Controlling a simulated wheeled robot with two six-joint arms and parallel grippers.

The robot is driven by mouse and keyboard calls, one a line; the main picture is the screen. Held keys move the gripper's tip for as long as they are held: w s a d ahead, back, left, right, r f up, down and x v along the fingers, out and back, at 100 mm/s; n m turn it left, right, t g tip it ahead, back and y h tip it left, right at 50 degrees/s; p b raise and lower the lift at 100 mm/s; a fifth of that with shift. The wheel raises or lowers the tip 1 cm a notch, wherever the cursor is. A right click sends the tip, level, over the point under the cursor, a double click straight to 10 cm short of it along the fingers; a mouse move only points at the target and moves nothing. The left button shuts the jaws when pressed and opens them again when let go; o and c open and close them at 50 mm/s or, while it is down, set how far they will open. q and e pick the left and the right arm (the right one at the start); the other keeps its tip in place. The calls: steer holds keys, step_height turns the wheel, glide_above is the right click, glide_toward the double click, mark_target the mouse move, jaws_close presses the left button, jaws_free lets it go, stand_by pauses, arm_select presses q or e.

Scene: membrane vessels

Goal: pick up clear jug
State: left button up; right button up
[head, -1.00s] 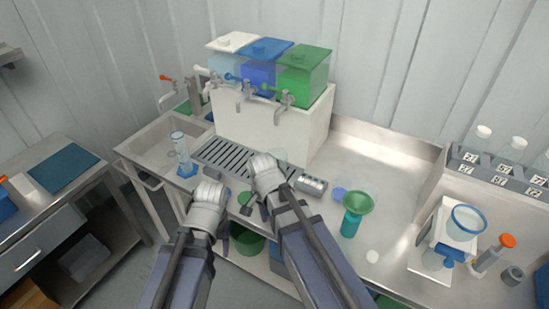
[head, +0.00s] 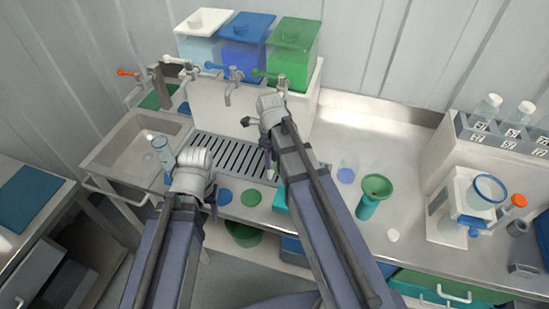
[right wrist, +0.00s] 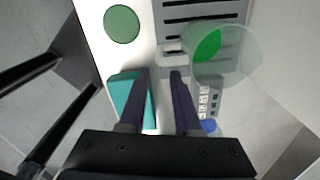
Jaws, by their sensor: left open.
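A clear, see-through round vessel, apparently the clear jug (right wrist: 236,62), shows in the right wrist view beyond and to the right of the right fingertips. A green patch shows through it. In the head view my right arm hides that spot. My right gripper (right wrist: 158,75) is open and empty, its two dark fingers apart above the counter's front edge. In the head view it points down by the drain grille. My left gripper (head: 212,196) is open near the counter's front edge, left of the green disc; its fingers are mostly hidden by the wrist.
The drain grille (head: 228,154) lies before the dispenser with white, blue and green tanks (head: 291,65). A green funnel vessel (head: 376,190) stands to the right. A clear cylinder (head: 161,150) stands at the left by the sink.

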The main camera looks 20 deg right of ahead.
mark_target(269, 172)
steer(key=shift+a+f+b, duration=0.1)
steer(key=shift+f+b, duration=1)
steer(key=shift+f, duration=0.15)
steer(key=shift+f, duration=0.1)
steer(key=f+b, duration=0.5)
steer(key=shift+w+a+f, duration=0.1)
steer(key=shift+w+a, duration=0.15)
steer(key=shift+w, duration=0.05)
jaws_close()
stand_by(0.4)
